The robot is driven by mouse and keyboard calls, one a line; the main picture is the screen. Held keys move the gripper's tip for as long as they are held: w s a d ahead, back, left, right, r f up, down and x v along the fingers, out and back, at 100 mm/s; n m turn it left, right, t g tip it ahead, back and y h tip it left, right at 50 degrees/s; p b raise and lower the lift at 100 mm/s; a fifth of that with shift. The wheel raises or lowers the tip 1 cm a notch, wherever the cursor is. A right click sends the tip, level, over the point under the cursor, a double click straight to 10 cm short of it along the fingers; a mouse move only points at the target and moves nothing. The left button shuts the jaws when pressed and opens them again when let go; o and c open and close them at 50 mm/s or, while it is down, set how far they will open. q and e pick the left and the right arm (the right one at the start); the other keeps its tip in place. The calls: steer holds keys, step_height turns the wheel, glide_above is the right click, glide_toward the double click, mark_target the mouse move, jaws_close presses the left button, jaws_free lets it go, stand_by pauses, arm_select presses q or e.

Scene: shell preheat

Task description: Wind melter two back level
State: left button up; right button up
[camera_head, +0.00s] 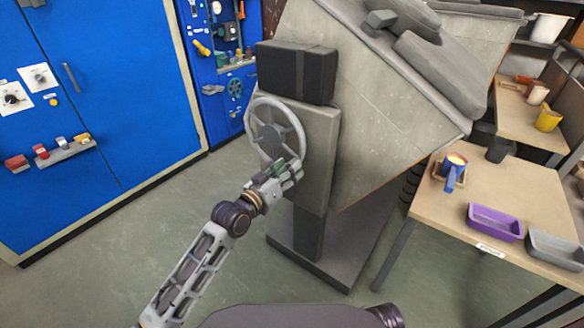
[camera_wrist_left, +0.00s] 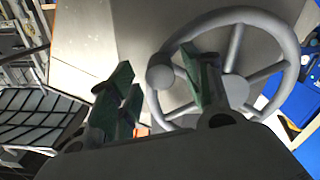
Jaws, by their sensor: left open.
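The melter (camera_head: 385,110) is a large grey box on a stand, tilted steeply with its right end low. No number on it is readable. A grey spoked handwheel (camera_head: 299,131) is on the front of its post, below a black box. The wheel also shows in the left wrist view (camera_wrist_left: 290,50), with a round knob (camera_wrist_left: 160,74) on its rim. My left gripper (camera_head: 289,173) is at the wheel's lower right rim. Its green-padded fingers are open, with the knob between them in the left wrist view; contact cannot be told. My right gripper is out of view.
Blue cabinets (camera_head: 110,90) stand at left. The floor between cabinets and melter is clear. The melter's base plate (camera_head: 300,260) sits below the wheel.

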arm_select(q)
steer(key=shift+x, duration=1.2)
jaws_close()
